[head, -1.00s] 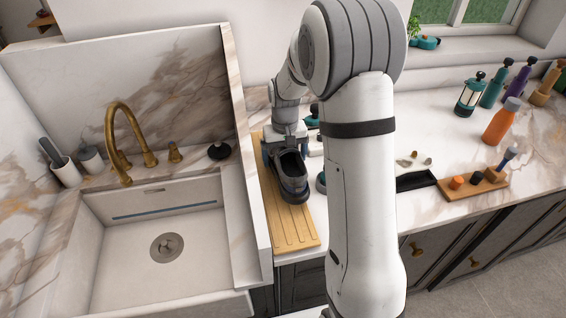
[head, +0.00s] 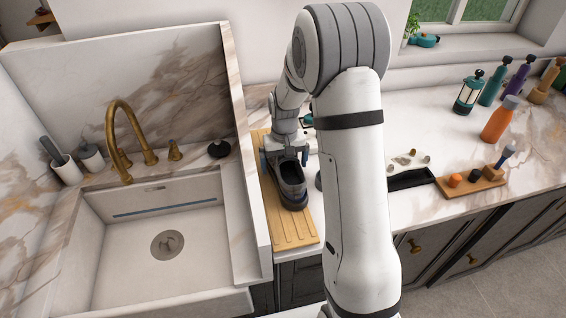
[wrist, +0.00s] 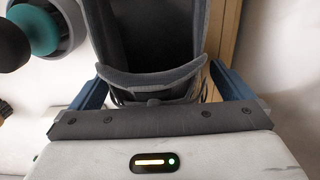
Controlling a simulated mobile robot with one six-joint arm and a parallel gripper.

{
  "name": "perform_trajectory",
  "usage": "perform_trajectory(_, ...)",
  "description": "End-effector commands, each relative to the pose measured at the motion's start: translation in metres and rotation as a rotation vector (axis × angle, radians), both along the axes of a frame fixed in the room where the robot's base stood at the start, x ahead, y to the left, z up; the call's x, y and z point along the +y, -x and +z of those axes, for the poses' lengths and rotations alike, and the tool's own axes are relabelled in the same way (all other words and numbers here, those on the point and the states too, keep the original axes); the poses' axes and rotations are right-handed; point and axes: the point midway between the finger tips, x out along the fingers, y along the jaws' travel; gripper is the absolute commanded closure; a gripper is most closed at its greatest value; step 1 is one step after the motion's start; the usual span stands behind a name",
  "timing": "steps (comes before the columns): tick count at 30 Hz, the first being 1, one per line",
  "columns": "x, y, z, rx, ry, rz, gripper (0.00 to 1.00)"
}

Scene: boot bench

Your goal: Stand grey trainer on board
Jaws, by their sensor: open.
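The grey trainer (head: 291,178) is upright on the wooden board (head: 290,232), with its toe toward the front and its heel toward my gripper (head: 285,157). In the wrist view its padded heel collar (wrist: 145,82) lies between the two blue fingers of my gripper (wrist: 158,88). The fingers are spread wide, one on each side of the heel. A gap shows beside the right finger; contact at the left one is hard to tell. The sole is mostly hidden in the wrist view.
A marble sink wall (head: 243,150) rises directly left of the board, beside the sink (head: 165,235). A black tray (head: 410,179) and a wooden block with knobs (head: 474,184) lie to the right. A teal and black object (wrist: 38,32) stands near the left finger.

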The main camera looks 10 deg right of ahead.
Motion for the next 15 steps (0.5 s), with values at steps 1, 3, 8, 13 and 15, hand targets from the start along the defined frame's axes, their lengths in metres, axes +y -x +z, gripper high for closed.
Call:
perform_trajectory(1,0.000,0.000,0.003,-0.001,0.000,0.000,0.00)
perform_trajectory(3,0.000,-0.001,0.010,-0.002,0.000,0.000,0.00)
perform_trajectory(8,0.000,-0.002,0.040,-0.007,0.000,-0.001,0.00)
perform_trajectory(13,-0.001,-0.001,0.078,-0.006,0.000,-0.001,0.00)
perform_trajectory(15,-0.001,-0.001,0.091,-0.005,0.000,-0.001,0.00)
